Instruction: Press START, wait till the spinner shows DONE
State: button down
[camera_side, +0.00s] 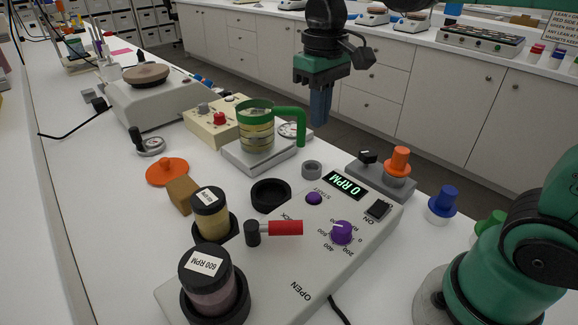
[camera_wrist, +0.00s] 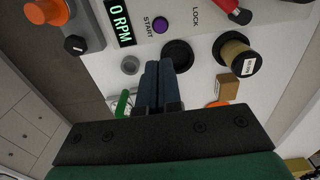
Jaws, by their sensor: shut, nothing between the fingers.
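The spinner is a white panel (camera_side: 290,268) whose display (camera_side: 345,186) reads 0 RPM. The purple START button (camera_side: 313,198) sits just left of the display; it also shows in the wrist view (camera_wrist: 160,25). A purple speed knob (camera_side: 342,232) and a black ON switch (camera_side: 377,210) are on the same panel. A red-handled lever (camera_side: 284,228) lies by the LOCK label. Jars marked 600 RPM (camera_side: 207,282) and 800 RPM (camera_side: 210,213) stand in black cups; a third black cup (camera_side: 271,195) is empty. My gripper (camera_side: 320,122) is shut and empty, pointing down above and behind the panel.
A green-handled pot (camera_side: 256,128) stands on a white scale (camera_side: 240,157) behind the panel. An orange knob (camera_side: 397,161) on a grey block is at the panel's back right. A blue-topped jar (camera_side: 442,203) stands to the right. An orange lid (camera_side: 167,171) and wooden block (camera_side: 183,195) lie to the left.

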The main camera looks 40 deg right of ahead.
aim_at(314, 195)
notch_tip(314, 195, down, 14)
dwell(0.8)
